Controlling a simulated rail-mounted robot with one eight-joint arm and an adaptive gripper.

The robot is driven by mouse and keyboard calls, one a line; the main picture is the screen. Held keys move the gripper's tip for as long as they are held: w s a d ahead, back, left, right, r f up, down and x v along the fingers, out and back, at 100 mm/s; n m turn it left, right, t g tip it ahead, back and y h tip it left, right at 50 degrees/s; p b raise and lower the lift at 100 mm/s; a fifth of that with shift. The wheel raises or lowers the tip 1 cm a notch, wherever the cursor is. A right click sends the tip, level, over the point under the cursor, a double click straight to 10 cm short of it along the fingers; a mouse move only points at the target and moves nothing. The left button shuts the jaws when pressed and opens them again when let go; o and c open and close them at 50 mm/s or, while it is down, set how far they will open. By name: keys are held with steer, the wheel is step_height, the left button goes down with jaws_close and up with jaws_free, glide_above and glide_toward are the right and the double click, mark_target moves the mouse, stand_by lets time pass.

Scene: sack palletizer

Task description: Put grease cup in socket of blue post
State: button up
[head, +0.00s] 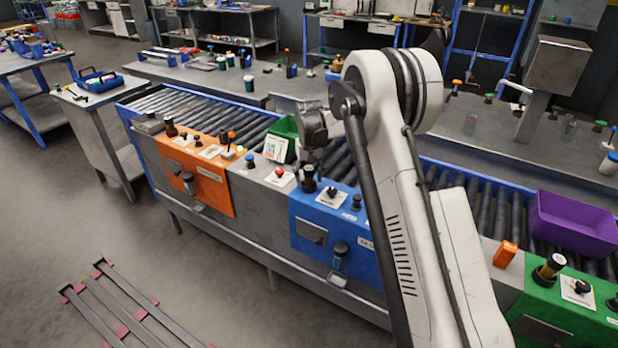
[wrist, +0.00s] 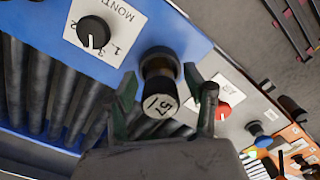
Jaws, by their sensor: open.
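A dark cup-shaped piece with a pale end marked with what looks like 57 (wrist: 160,104) stands at a black socket-like ring on the blue panel (wrist: 190,38); I take it for the grease cup. In the wrist view my gripper (wrist: 165,98) is open, with one dark green finger on each side of the piece. I cannot tell whether either finger touches it. In the head view my gripper (head: 312,160) is low over the left end of the blue post (head: 312,232), by a black piece (head: 308,180). How deep the cup sits is hidden.
The blue panel has a black dial (wrist: 93,34); a red button (wrist: 222,111) is on the grey panel beside it. An orange panel (head: 205,175) lies left, a green one (head: 540,305) right. A green bin (head: 284,128) and a purple bin (head: 575,225) stand by the rollers.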

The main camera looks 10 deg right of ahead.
step_height(320, 180, up, 11)
steer(key=shift+r, duration=0.15)
steer(key=shift+s+r, duration=0.15)
steer(key=shift+r, duration=0.5)
steer(key=s+r+t, duration=0.2)
steer(key=s+r, duration=0.6)
steer(key=s, duration=0.3)
steer(key=s+r+t, duration=0.2)
steer(key=s+r, duration=0.6)
steer(key=s, duration=0.3)
steer(key=s+f+t, duration=0.1)
steer(key=s+f, duration=0.1)
steer(key=s, duration=0.9)
steer(key=s+f+t, duration=0.2)
steer(key=s+f, duration=0.1)
steer(key=s, duration=0.9)
steer(key=shift+s, duration=0.3)
steer(key=shift+w+r, duration=0.1)
